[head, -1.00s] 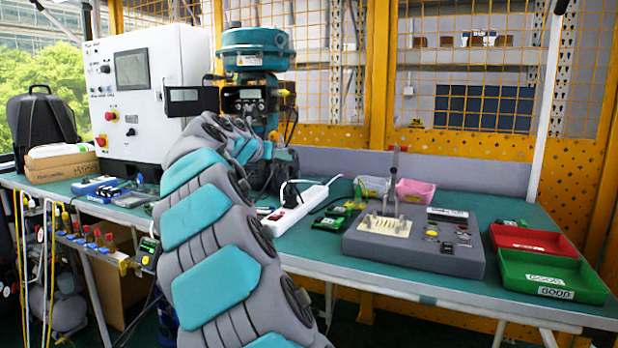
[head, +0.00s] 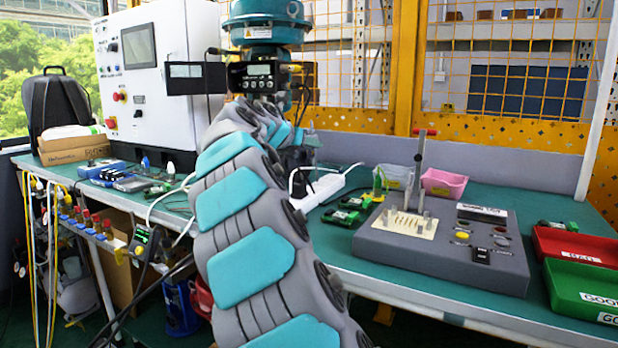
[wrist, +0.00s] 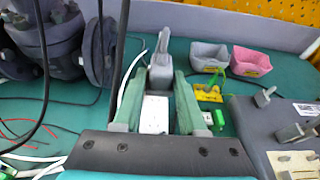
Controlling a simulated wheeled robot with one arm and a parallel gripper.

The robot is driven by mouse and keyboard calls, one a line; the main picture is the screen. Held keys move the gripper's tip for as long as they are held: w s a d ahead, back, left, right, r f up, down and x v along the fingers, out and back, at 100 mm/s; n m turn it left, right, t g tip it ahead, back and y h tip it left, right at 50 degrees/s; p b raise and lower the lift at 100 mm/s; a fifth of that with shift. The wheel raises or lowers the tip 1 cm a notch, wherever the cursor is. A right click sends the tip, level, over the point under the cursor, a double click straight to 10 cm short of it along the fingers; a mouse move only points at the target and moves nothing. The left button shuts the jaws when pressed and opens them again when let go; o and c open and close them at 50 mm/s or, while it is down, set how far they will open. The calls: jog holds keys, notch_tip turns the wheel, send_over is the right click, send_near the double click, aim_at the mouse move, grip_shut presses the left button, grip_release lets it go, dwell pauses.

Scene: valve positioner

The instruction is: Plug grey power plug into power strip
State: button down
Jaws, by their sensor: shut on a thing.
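My gripper (wrist: 159,76) shows in the wrist view with its two green fingers closed on a grey power plug (wrist: 161,70). The white power strip (wrist: 155,116) lies on the green table between and below the fingers, with the plug at the far end of its visible part. I cannot tell whether the plug's pins are in a socket or only above it. In the head view the power strip (head: 330,186) lies just right of my arm, partly hidden. My arm hides most of the gripper there.
A grey test box (head: 440,245) with an upright lever stands right of the strip. Grey (wrist: 209,57) and pink (wrist: 250,62) bins stand behind small green boards. Red (head: 575,245) and green (head: 585,290) trays are at far right. A valve body (wrist: 45,45) and loose cables are at left.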

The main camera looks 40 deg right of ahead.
aim_at(303, 182)
notch_tip(303, 182, down, 7)
jog(key=b, duration=0.6)
jog(key=shift+f+b, duration=0.15)
jog(key=shift+b, duration=0.15)
jog(key=f+b, duration=0.1)
jog(key=b, duration=0.1)
jog(key=shift+f+b, duration=0.35)
jog(key=shift+f, duration=0.05)
jog(key=shift+f+p, duration=0.35)
jog(key=shift+f, duration=0.3)
jog(key=shift+a+p, duration=0.1)
jog(key=shift+p, duration=0.55)
jog(key=shift+f+p, duration=0.15)
jog(key=shift+p, duration=0.65)
jog(key=shift+p, duration=0.7)
